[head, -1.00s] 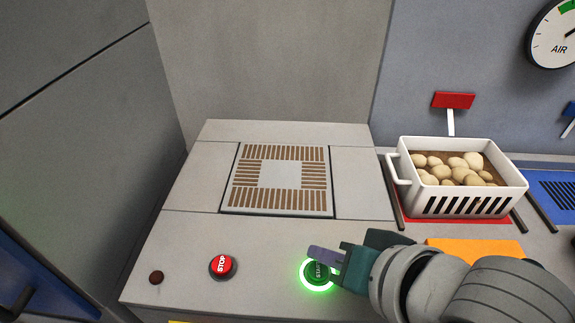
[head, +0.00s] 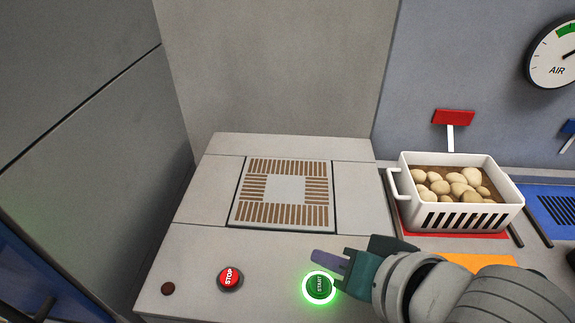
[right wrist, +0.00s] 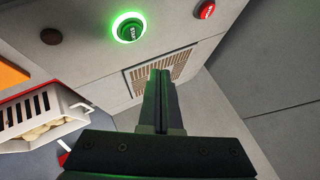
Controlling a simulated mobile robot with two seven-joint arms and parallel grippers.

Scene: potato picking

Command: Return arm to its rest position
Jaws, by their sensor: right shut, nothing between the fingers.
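My right gripper (head: 330,260) comes in from the lower right in the head view, with its fingertips just above the green-lit START button (head: 319,286). It is shut and empty. In the right wrist view its fingers (right wrist: 162,75) lie together, pointing toward the slotted grille, and the START button (right wrist: 128,32) shows beyond them to the left, apart from them. Its ring glows green. My left gripper is not in view.
A red STOP button (head: 230,277) and a small dark knob (head: 168,288) sit left on the console. A slotted grille (head: 285,213) lies behind. A white crate (head: 405,207) of potatoes stands at right on a red mat, beside an orange pad (head: 478,264).

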